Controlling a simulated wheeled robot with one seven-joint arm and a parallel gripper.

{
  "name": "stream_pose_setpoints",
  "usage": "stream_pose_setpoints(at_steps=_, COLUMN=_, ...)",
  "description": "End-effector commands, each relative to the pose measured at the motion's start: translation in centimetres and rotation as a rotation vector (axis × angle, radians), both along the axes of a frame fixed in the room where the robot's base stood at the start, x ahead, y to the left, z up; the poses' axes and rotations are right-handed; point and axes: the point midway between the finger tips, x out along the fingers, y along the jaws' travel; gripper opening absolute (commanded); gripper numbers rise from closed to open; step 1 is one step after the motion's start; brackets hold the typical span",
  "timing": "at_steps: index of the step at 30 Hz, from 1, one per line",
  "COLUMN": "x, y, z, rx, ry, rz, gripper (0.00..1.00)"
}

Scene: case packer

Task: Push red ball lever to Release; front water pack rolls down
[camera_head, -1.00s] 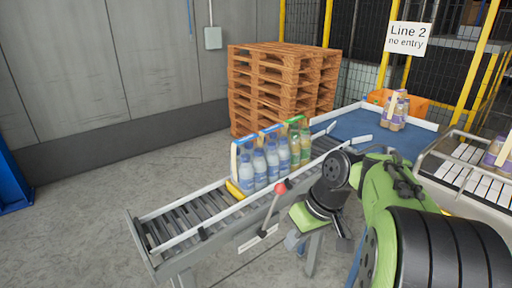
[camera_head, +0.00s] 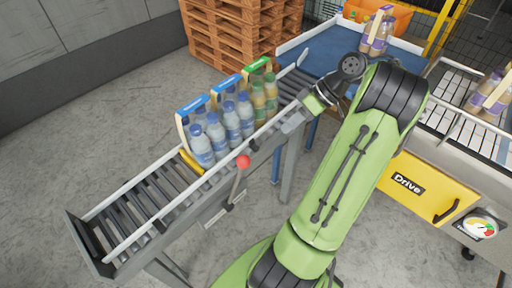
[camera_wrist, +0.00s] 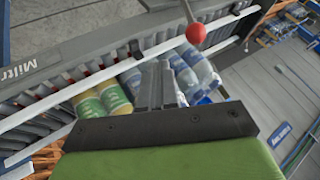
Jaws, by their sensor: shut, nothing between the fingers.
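The red ball (camera_head: 243,161) tops a lever on the near side of the roller conveyor (camera_head: 150,220); its rod leans slightly right. The front water pack (camera_head: 201,145), with a blue-and-white carrier, stands upright behind a yellow stop bar (camera_head: 190,161). Another water pack (camera_head: 232,118) and a green-topped pack (camera_head: 264,95) stand behind it. In the wrist view my gripper (camera_wrist: 155,68) is shut and empty. The red ball (camera_wrist: 196,33) shows beyond and right of the fingertips, apart from them in the picture. In the head view the fingers are hard to make out beside the conveyor's upper part.
The lower conveyor rollers are empty down to the end plate (camera_head: 90,245). A yellow Drive panel (camera_head: 408,187) and a gauge (camera_head: 480,226) are on the machine at right. Wooden pallets (camera_head: 240,35) stand behind. A blue table (camera_head: 345,55) adjoins the conveyor's upper end.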

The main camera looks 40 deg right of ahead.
Motion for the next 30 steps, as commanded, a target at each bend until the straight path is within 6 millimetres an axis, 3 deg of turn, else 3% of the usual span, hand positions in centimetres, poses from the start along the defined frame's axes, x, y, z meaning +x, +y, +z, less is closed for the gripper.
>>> stream_pose_setpoints(at_steps=14, x=3.6, y=5.0, z=-7.9, rx=0.003, ry=0.003, rz=0.002, gripper=0.0)
stream_pose_setpoints(at_steps=21, x=3.6, y=8.4, z=-7.1, rx=0.0, ry=0.001, rz=0.0, gripper=0.0)
stream_pose_setpoints(at_steps=30, x=3.6, y=9.0, z=-6.9, rx=0.0, ry=0.001, rz=0.0, gripper=0.0)
